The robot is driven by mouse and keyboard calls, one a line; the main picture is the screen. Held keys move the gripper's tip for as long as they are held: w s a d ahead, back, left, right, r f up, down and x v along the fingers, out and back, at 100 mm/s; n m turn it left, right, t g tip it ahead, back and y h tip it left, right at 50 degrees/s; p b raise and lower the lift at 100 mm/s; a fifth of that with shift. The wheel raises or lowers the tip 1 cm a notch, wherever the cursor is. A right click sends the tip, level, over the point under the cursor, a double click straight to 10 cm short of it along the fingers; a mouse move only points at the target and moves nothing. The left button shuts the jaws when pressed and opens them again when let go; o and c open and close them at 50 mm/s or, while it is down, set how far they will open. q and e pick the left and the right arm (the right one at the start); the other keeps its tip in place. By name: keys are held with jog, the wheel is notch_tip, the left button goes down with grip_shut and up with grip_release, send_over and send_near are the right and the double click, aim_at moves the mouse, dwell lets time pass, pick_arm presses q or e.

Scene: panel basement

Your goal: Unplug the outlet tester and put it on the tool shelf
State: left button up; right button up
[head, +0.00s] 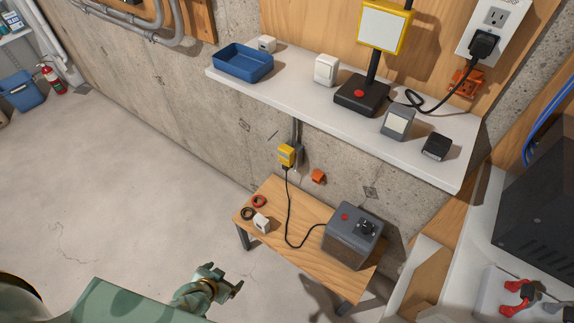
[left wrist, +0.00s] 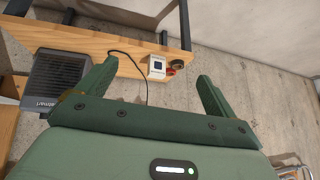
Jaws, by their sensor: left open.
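A yellow block (head: 286,155) sits at the wall below the shelf, at the end of a grey conduit. A black cord runs from it down to a grey box (head: 352,238) on the wooden bench (head: 318,264). I cannot tell whether this block is the outlet tester. A small white device (head: 262,223) stands on the bench; the left wrist view shows its dark screen (left wrist: 157,67). My left gripper (head: 225,277) is open and empty, in front of the bench's left side. In the left wrist view its fingers (left wrist: 155,78) are spread. The white wall shelf (head: 300,89) is above the bench.
The shelf holds a blue tray (head: 243,62), white blocks, a black stand with a yellow-framed panel (head: 383,25), and a black block (head: 436,147). Grey equipment (head: 545,200) stands at the right.

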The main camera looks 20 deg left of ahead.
pick_arm(q)
jog(key=w+t+h+b, duration=0.2)
jog(key=w+t+b, duration=0.4)
jog(key=w+b, duration=1.35)
jog(key=m+t+h+b, duration=0.1)
jog(key=t+h+b, duration=0.3)
jog(key=b, duration=0.2)
send_near(283, 162)
jog(key=shift+w+d+r, duration=0.25)
jog(key=shift+w+d, duration=0.15)
jog(key=shift+w, duration=0.1)
pick_arm(e)
notch_tip(283, 162, down, 21)
jog(key=d+n+g+h, duration=0.1)
jog(key=d+n+g, duration=0.1)
jog(key=shift+s, duration=0.15)
jog(key=shift+d+r, duration=0.1)
